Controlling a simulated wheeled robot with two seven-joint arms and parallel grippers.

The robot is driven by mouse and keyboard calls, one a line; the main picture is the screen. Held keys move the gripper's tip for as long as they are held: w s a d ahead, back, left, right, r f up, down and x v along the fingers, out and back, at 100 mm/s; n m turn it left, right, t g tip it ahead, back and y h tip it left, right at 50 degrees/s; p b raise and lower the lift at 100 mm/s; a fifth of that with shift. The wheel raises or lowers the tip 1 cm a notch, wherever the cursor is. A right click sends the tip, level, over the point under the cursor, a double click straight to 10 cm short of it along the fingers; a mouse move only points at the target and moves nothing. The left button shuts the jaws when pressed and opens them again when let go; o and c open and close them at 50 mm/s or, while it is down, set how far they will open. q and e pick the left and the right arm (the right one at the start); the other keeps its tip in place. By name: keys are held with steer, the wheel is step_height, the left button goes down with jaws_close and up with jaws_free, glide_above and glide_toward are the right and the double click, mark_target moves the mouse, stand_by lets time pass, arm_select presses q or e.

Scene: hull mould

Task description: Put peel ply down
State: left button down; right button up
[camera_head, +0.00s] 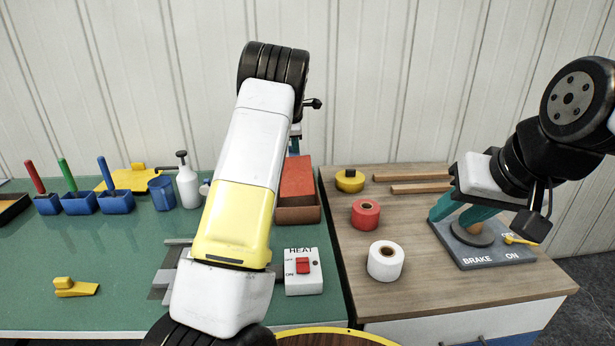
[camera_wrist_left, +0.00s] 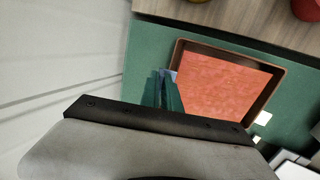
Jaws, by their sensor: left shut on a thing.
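My left arm rises in the middle of the head view and hides most of its gripper; a sliver of teal finger (camera_head: 293,146) shows behind it. In the left wrist view the left gripper (camera_wrist_left: 166,82) is shut, with a small pale-blue bit at its tips that I cannot identify. It is just beside a brown tray (camera_wrist_left: 272,96) holding a red-orange sheet or stack (camera_wrist_left: 222,85). The tray also shows in the head view (camera_head: 298,214). I cannot tell which thing is the peel ply. My right gripper (camera_head: 447,220) is open over the grey brake plate (camera_head: 500,250).
On the green bench stand a HEAT switch box (camera_head: 304,280), a white bottle (camera_head: 187,183), a blue cup (camera_head: 161,193), blue holders (camera_head: 80,203) and a yellow wedge (camera_head: 76,288). White tape (camera_head: 385,261) and red tape (camera_head: 366,214) stand on the wooden cabinet top.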

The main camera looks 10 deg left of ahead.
mark_target(295, 159)
arm_select(q)
step_height(295, 159, down, 8)
steer(key=shift+r, duration=0.25)
steer(key=shift+f, duration=0.1)
steer(key=c, duration=1.6)
jaws_free()
